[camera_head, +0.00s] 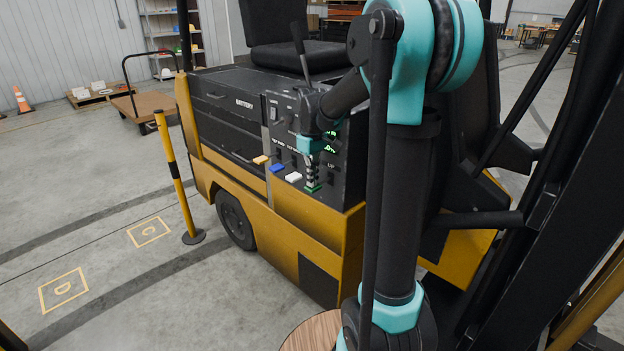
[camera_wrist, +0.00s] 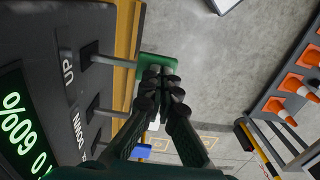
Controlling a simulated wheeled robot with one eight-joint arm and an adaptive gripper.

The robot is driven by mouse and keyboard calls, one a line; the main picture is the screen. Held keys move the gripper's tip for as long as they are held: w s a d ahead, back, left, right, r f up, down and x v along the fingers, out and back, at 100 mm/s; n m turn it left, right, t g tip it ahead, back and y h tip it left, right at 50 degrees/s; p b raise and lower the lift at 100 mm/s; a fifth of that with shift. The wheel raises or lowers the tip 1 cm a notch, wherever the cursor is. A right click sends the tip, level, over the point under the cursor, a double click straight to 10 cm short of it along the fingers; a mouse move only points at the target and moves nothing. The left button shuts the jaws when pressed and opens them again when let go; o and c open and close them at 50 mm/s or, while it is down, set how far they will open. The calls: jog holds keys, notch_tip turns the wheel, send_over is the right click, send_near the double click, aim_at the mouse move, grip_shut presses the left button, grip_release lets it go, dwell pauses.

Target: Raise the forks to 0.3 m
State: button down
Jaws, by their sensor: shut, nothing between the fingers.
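The forklift's black control panel (camera_head: 340,182) has a row of coloured paddle levers low on its face. The green lever (camera_head: 313,188) is directly under my gripper (camera_head: 312,174). In the wrist view, my gripper (camera_wrist: 160,85) is shut and empty, with its fingertips over the green lever (camera_wrist: 157,65); I cannot tell whether they touch. The lever's stem comes from a slot beside the label "UP" (camera_wrist: 68,76). A green digital display (camera_wrist: 25,120) is partly cut off. The forks are not visible.
The black seat (camera_head: 290,55) is above the panel. A yellow-black post (camera_head: 175,180) stands left of the forklift.

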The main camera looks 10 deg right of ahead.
aim_at(309, 188)
jog(key=shift+s+a+f+t+h, duration=0.15)
jog(key=shift+a+f+t+h, duration=0.15)
jog(key=shift+f+h, duration=0.15)
jog(key=shift+s+a+f+t+h, duration=0.1)
jog(key=shift+f+t+h, duration=0.4)
jog(key=shift+f+h, duration=0.25)
jog(key=shift+f, duration=0.35)
jog(key=shift+f+t+h, duration=0.3)
jog(key=shift+f, duration=0.25)
dwell(2.1)
jog(key=shift+r, duration=0.35)
jog(key=v, duration=1.3)
jog(key=shift+s+a, duration=0.25)
jog(key=shift+a, duration=0.15)
